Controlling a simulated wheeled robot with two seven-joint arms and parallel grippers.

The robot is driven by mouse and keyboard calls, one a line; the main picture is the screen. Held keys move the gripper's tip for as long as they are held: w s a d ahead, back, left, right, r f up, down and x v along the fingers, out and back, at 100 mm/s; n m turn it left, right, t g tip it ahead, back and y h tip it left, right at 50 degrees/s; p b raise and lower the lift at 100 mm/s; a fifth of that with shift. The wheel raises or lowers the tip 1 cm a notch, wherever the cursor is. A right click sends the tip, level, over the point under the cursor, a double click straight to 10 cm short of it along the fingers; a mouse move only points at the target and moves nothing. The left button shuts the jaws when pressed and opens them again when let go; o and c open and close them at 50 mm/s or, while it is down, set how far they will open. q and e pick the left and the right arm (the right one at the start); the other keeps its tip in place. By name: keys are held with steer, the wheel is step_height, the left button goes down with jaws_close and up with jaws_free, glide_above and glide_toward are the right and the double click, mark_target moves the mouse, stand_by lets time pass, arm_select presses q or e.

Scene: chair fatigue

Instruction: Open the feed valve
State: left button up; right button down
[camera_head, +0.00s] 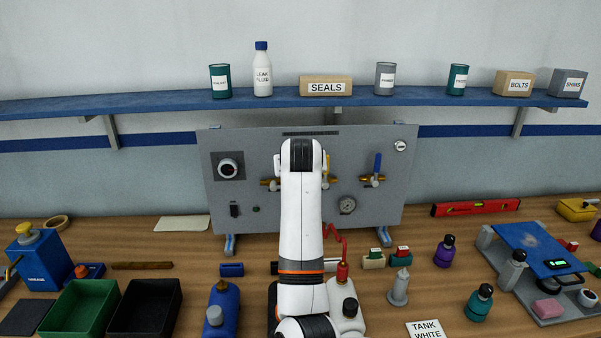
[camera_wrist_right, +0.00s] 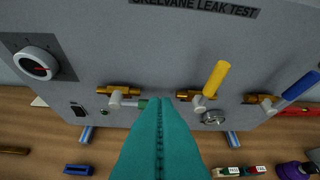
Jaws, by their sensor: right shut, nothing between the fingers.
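A grey test panel (camera_head: 228,205) stands at the back of the bench; its wrist-view title (camera_wrist_right: 195,8) reads as a leak test. It carries several brass valves, none with a readable feed label. The left valve (camera_wrist_right: 118,91) has a lever lying sideways, its green part (camera_wrist_right: 143,103) partly behind my fingers. The middle valve has a raised yellow lever (camera_wrist_right: 216,78), the right one a raised blue lever (camera_wrist_right: 300,86). My right gripper (camera_wrist_right: 160,101) is shut and empty, its teal fingertips beside the green lever's end; contact is unclear. My arm hides it in the head view.
The panel also has a dial knob (camera_wrist_right: 37,63), a switch (camera_wrist_right: 78,109) and a gauge (camera_head: 347,205). A blue shelf (camera_head: 150,105) runs above.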

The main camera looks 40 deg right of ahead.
steer(key=v, duration=0.3)
steer(key=shift+s+r+b, duration=0.1)
steer(key=shift+s+b, duration=0.05)
steer(key=shift+b, duration=0.15)
